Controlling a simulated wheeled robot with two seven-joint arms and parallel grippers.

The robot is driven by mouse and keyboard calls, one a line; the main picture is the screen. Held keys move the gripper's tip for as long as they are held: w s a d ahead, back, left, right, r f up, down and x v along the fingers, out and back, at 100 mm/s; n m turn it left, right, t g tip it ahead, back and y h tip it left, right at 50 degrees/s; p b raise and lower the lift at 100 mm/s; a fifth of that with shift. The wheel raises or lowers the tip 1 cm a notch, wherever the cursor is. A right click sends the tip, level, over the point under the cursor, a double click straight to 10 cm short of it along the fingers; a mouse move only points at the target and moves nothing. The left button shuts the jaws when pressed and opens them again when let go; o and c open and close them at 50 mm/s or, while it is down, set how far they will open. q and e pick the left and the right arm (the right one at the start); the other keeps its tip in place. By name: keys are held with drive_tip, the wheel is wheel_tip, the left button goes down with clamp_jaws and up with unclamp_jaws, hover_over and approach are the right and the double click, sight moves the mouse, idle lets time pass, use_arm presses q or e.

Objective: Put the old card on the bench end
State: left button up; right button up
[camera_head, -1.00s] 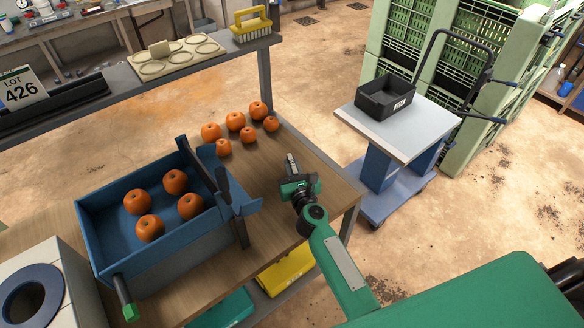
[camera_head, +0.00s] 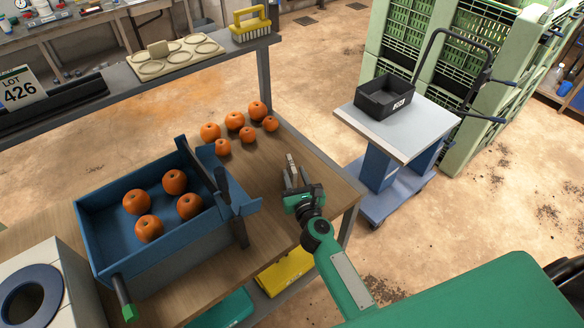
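A white card reading "LOT 426" (camera_head: 20,88) stands tilted at the far left, by a dark rail on the raised shelf. I cannot tell whether it is the old card; no other card shows clearly. My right gripper (camera_head: 291,168) is over the right end of the wooden bench (camera_head: 325,178), right of the blue box. Its fingers look apart, with a thin pale strip by the tips that I cannot identify. My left gripper is not in view.
A blue box (camera_head: 160,262) holding several oranges stands on the bench, with loose oranges (camera_head: 235,121) behind it. A trolley (camera_head: 420,130) with a black bin (camera_head: 385,98) stands to the right. The bench's right end has bare wood around my gripper.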

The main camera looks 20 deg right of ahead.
drive_tip(key=s+b, duration=0.1)
drive_tip(key=s, duration=0.6)
drive_tip(key=shift+a, duration=0.1)
drive_tip(key=shift+s, duration=0.5)
